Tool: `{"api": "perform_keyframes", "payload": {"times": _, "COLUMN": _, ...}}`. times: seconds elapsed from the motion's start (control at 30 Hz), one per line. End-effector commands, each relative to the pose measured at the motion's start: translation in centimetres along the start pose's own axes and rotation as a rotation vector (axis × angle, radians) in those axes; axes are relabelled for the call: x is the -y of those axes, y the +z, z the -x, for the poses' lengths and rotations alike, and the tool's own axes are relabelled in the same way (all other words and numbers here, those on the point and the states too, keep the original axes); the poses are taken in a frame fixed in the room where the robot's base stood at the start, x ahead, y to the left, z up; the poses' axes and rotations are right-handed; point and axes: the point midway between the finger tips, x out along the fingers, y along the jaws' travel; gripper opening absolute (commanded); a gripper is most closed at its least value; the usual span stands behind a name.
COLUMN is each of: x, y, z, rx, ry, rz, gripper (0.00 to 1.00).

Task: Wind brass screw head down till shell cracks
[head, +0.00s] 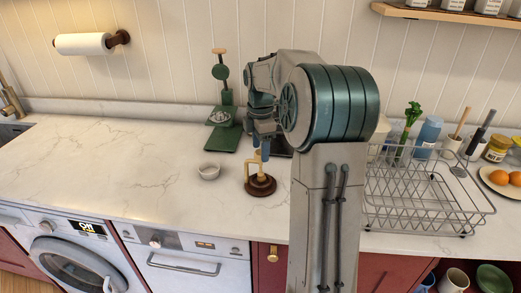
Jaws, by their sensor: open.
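A small screw press (261,186) stands upright on the marble counter, with a round dark brown base and a pale brass-coloured frame and screw on top. My gripper (263,152) points down at the top of this press from just above and behind the screw. Its fingers are open, and they hide part of the screw head. I cannot tell whether they touch it. The nut shell inside the frame is too small to make out.
A wire dish rack (425,195) fills the counter to the right. The left counter is clear.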

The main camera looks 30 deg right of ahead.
Motion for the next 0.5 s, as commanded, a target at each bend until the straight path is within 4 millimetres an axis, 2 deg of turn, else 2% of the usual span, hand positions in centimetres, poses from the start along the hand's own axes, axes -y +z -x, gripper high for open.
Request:
{"api": "perform_keyframes", "payload": {"times": 0.13, "x": 0.03, "y": 0.00, "z": -1.07, "rx": 0.000, "ry": -0.001, "rz": 0.000, "gripper": 0.57}}
{"api": "perform_keyframes", "payload": {"times": 0.43, "x": 0.00, "y": 0.01, "z": -1.30, "rx": 0.001, "ry": 0.001, "rz": 0.000, "gripper": 0.57}}
{"api": "perform_keyframes", "payload": {"times": 0.47, "x": 0.00, "y": 0.01, "z": -1.29, "rx": 0.001, "ry": 0.001, "rz": 0.000, "gripper": 0.52}}
{"api": "perform_keyframes", "payload": {"times": 0.5, "x": 0.00, "y": 0.01, "z": -1.29, "rx": 0.001, "ry": 0.001, "rz": 0.000, "gripper": 0.41}}
